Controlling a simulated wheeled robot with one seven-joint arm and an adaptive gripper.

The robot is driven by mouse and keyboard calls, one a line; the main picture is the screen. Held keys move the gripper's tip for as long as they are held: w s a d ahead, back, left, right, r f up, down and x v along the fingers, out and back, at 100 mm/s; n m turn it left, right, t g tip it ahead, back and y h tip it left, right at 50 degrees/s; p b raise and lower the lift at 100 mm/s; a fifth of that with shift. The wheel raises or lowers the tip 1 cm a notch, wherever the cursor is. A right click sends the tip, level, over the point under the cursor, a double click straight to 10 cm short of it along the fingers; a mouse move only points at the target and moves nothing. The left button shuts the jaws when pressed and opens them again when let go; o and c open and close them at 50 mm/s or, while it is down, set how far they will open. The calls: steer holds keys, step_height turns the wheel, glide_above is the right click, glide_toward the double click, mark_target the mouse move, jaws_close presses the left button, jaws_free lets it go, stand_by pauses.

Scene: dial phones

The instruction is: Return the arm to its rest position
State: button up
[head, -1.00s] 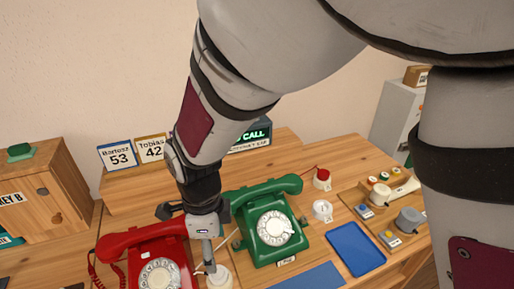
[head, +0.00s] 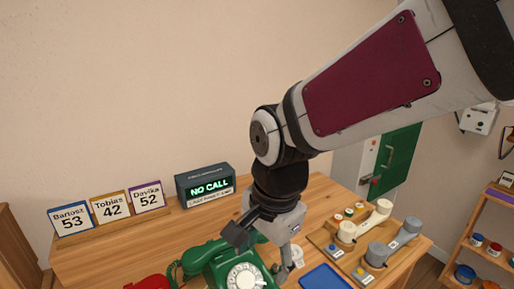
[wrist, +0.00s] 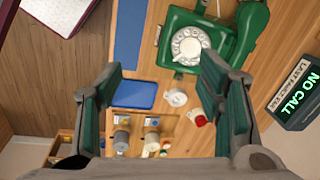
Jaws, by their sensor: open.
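My arm (head: 370,85) reaches in from the upper right in the head view, its last part hanging down over the desk. My gripper (head: 266,238) is above the desk, in front of the green dial phone (head: 236,270) in the picture, and partly covers it. In the wrist view my gripper (wrist: 162,75) shows its two fingers spread wide with nothing between them. The green phone (wrist: 187,45) lies beyond the fingers, apart from them. Its handset rests on top of it.
A blue tray (head: 325,278) and a board with grey and cream handsets (head: 362,240) are to the right. A display reading NO CALL (head: 206,186) and name cards (head: 109,206) stand at the back. A green-doored cabinet (head: 395,162) and a shelf (head: 480,235) are farther right.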

steer(key=s+d+r+n+t, duration=0.1)
steer(key=s+d+r+n, duration=0.1)
steer(key=d, duration=0.4)
steer(key=s+d+r+n+t, duration=0.1)
steer(key=s+d+r+n, duration=0.1)
steer(key=s+d+n, duration=0.2)
steer(key=s+d+r+n+h, duration=0.1)
steer(key=s+d+r+n, duration=0.1)
steer(key=s+d, duration=0.3)
steer(key=d+n, duration=0.1)
steer(key=d, duration=0.2)
steer(key=shift+s+d+r+t, duration=0.2)
steer(key=shift+r+t, duration=0.05)
steer(key=shift+t, duration=0.15)
